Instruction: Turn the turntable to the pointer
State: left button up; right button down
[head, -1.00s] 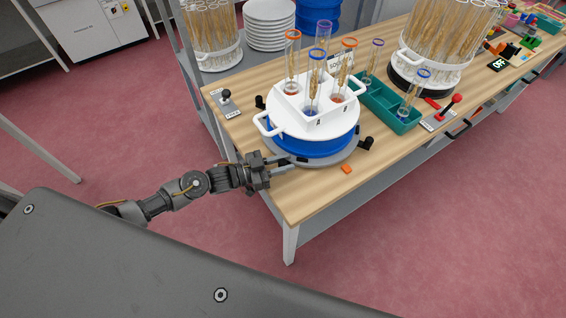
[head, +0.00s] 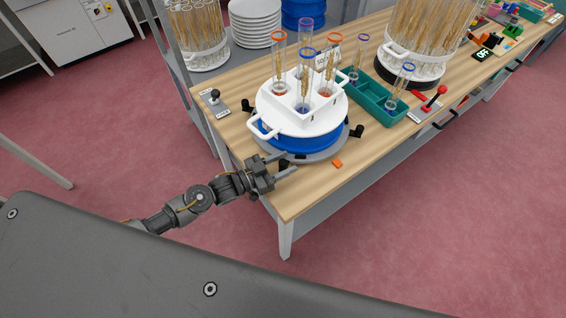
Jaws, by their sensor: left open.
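The turntable (head: 272,103) has a round white top with a loop handle (head: 262,128) at its left front and another at its far right side. It sits on a blue drum (head: 315,142) above a grey base disc, near the table's front left. A white block on it holds several clear tubes of wheat ears with orange or blue rims. A small orange marker (head: 337,163) lies on the table in front of the base; I cannot tell whether it is the pointer. My left gripper (head: 291,162) is open and empty at the base's front edge, below the loop handle. My right gripper is out of view.
Black knobs (head: 356,131) stand around the base. A green tray (head: 375,100) with tubes is to the right, then a red lever (head: 434,99) and a larger wheat rack (head: 415,68). A small lever (head: 215,97) is at the left.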

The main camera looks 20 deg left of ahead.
pick_arm(q)
jog(key=shift+a, duration=0.1)
jog(key=shift+s+a+f, duration=0.1)
jog(key=shift+s+a, duration=0.1)
jog(key=shift+s, duration=0.05)
jog(key=b+v, duration=0.2)
jog(key=v, duration=0.8)
